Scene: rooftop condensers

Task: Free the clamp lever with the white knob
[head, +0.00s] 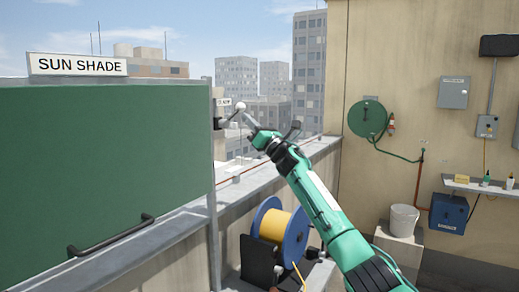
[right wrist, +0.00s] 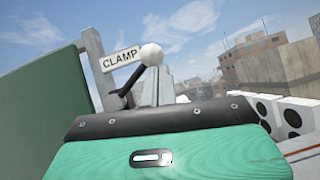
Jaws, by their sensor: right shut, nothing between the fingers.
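The clamp lever (head: 230,115) is a short black rod with a round white knob (head: 240,106) on its upper end, beside the green panel's right post. In the right wrist view the knob (right wrist: 152,54) sits up and right of the pivot, and the black rod (right wrist: 130,83) slants. A white label reading CLAMP (right wrist: 121,58) is on the post behind it. My right gripper (head: 249,118) is shut and empty, just right of and slightly below the knob. I cannot tell whether it touches the knob. My left gripper is out of view.
The green sun shade panel (head: 95,170) with a black handle (head: 110,238) fills the left. A parapet (head: 250,190) runs behind my right arm. A yellow and blue cable reel (head: 280,228) stands below the arm. A bucket (head: 404,220) is at right.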

